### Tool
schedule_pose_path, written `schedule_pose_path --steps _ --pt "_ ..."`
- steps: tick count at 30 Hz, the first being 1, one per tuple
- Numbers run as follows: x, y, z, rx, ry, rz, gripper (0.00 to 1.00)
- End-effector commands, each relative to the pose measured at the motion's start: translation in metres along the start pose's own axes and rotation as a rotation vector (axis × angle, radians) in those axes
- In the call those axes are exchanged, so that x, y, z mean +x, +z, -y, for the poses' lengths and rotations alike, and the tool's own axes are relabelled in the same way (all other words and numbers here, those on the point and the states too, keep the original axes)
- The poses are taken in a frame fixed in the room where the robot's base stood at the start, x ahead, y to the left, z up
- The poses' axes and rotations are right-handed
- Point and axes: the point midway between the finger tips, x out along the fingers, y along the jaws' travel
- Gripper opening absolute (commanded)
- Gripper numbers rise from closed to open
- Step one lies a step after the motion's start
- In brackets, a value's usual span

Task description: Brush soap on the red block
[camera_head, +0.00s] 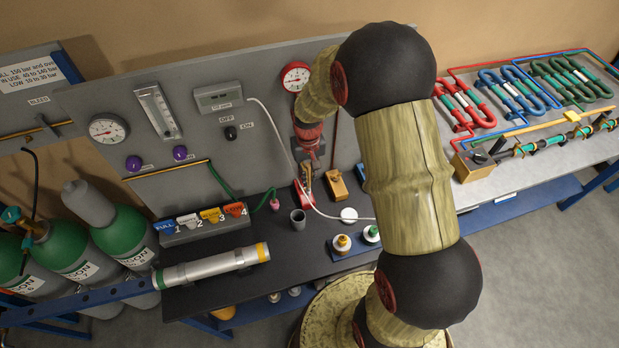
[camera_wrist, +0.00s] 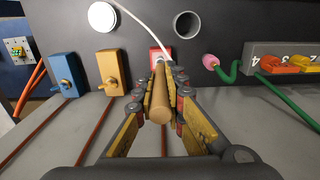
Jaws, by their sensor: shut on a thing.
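The red block (camera_head: 304,203) sits at the back of the dark bench, by the foot of the grey panel. In the wrist view the red block (camera_wrist: 155,52) shows just past the fingertips. My gripper (camera_head: 309,165) points down above it. In the wrist view my gripper (camera_wrist: 163,88) is shut on a brush with a round wooden handle (camera_wrist: 158,108). The brush's far end points at the red block and partly covers it; I cannot tell whether they touch. A grey cup (camera_head: 298,220) stands in front of the red block; its contents are too small to make out.
An orange block (camera_head: 337,187) and a blue block (camera_wrist: 64,72) stand beside the red one. A white hose (camera_head: 275,130) runs by the red block. A white disc (camera_head: 349,215) and small bottles (camera_head: 342,242) are in front. The panel (camera_head: 235,155) rises close behind.

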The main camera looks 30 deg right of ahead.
Motion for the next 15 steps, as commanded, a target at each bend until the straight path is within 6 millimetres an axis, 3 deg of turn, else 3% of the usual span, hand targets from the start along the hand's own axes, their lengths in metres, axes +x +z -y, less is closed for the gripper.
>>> schedule_pose_path --steps 6,15 --pt "-0.018 -0.004 0.001 -0.001 0.000 -0.002 0.00" --pt "-0.019 -0.004 0.002 -0.001 0.000 -0.001 0.00"
